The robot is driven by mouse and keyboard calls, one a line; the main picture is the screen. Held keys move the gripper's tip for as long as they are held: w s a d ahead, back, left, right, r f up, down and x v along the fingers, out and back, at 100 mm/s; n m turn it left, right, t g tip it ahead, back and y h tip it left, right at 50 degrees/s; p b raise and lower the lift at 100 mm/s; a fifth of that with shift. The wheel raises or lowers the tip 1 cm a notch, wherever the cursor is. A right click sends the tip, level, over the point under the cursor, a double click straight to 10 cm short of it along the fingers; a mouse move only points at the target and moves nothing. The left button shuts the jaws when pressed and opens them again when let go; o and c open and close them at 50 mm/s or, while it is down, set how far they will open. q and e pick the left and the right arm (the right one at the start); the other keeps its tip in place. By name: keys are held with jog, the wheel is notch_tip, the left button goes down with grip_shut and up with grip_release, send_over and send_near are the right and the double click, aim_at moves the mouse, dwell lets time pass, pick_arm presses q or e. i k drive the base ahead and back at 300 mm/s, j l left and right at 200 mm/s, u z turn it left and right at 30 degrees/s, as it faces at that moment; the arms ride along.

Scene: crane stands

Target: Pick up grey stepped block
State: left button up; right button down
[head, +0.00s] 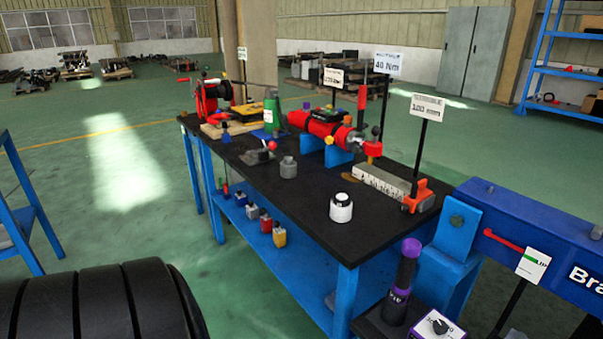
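A small grey block (288,167) with a narrower top stands on the black-topped workbench (268,191), near its front edge. It looks like the grey stepped block, but it is small in view and its exact shape is hard to tell. It stands upright and apart from the white round container (341,207) to its right. Nothing is holding it. Neither of my grippers shows in the head view.
A red cylinder tool (318,126) on blue supports stands behind the block. A long grey bar (380,184) with an orange end lies to the right. Small coloured blocks sit on the blue lower shelf (240,215). A large black ribbed form (100,305) fills the lower left.

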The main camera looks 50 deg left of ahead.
aim_at(288, 167)
jog(key=u, duration=1.9)
